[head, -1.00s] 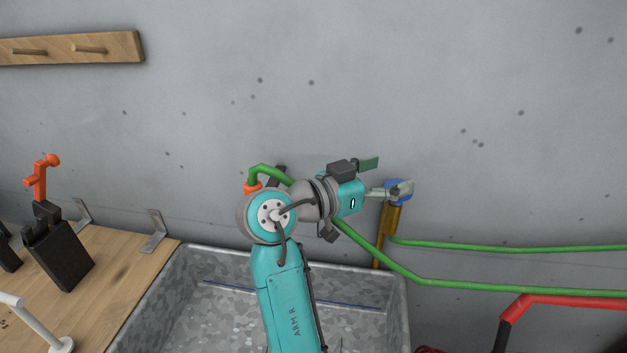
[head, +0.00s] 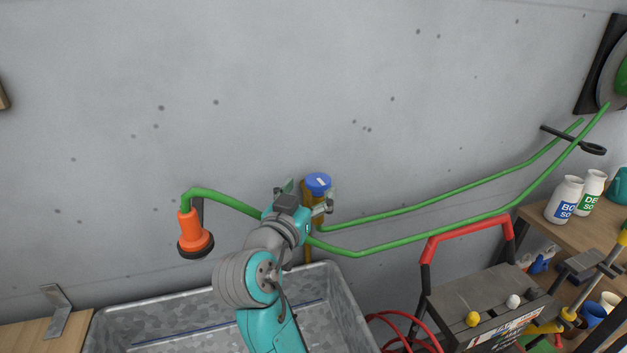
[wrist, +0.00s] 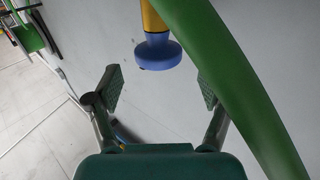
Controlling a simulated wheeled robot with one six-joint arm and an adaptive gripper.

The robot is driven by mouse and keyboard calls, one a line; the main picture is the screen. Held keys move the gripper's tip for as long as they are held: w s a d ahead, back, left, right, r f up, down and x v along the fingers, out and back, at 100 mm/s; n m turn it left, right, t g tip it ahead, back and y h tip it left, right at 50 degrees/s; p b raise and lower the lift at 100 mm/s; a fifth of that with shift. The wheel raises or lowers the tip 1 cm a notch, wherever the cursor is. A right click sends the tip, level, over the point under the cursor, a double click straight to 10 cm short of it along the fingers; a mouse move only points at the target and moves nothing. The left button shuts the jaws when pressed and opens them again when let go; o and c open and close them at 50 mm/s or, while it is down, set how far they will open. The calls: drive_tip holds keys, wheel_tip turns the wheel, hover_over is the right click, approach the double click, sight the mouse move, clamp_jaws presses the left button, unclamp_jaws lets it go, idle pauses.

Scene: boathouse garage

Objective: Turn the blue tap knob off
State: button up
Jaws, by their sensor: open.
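The blue tap knob (head: 318,184) sits on top of a brass-yellow upright pipe (head: 307,250) at the wall, with a short white mark on its top. In the wrist view the knob (wrist: 158,53) appears between the lines of my two fingers but beyond the tips, with no contact visible. My gripper (wrist: 160,90) is open and empty. In the head view my gripper (head: 308,199) is just below and in front of the knob, and my wrist hides part of the pipe.
A green hose (head: 430,235) runs from the pipe along the wall and crosses close by my right finger in the wrist view (wrist: 230,80). A galvanized trough (head: 345,310) is below. An orange nozzle (head: 190,225) hangs left. A red-handled cart (head: 470,230) stands right.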

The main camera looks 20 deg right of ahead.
sight(313, 186)
drive_tip(key=shift+x, duration=2.45)
drive_tip(key=shift+s+d, duration=0.1)
drive_tip(key=c, duration=1.2)
drive_tip(key=shift+o, duration=0.2)
drive_tip(key=shift+h, duration=0.3)
